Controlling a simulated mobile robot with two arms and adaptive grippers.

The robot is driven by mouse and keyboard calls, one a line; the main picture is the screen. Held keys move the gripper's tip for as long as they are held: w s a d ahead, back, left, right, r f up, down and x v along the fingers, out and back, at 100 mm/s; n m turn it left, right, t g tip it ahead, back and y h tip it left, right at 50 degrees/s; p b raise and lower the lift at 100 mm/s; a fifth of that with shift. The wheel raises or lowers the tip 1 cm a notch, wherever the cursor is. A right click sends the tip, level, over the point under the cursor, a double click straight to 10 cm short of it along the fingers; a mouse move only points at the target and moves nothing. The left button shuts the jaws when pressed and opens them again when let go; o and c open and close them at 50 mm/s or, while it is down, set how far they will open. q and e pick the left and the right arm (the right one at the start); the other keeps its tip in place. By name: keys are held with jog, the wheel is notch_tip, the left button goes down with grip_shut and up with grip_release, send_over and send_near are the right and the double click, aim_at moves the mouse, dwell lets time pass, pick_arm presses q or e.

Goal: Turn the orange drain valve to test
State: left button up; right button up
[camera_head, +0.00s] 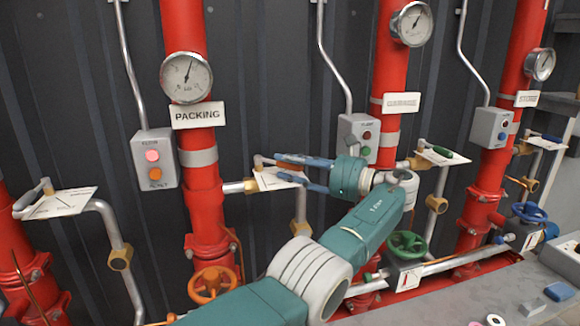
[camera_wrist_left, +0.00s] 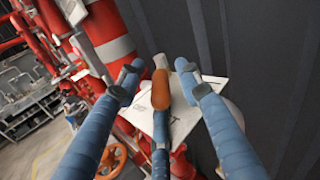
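The orange drain valve handle (camera_wrist_left: 160,90) stands out over a white label plate (camera_wrist_left: 185,92) in the left wrist view. In the left wrist view the gripper (camera_wrist_left: 158,92) is open, with fingers on both sides of the handle and gaps between. The lettering on the plate cannot be read. My right gripper is not in view.
Red risers (camera_head: 205,205) carry gauges (camera_head: 186,77) and grey button boxes (camera_head: 154,158). An orange handwheel (camera_head: 212,285) sits below the plate, a green handwheel (camera_head: 407,245) to its right. Another lever with a green handle (camera_head: 446,153) is farther right. A grey bench (camera_head: 480,295) stands lower right.

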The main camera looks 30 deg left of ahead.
pick_arm(q)
notch_tip(320, 180, up, 10)
jog(key=shift+d+f, duration=0.1)
dwell(0.5)
jog(key=shift+c, duration=0.5)
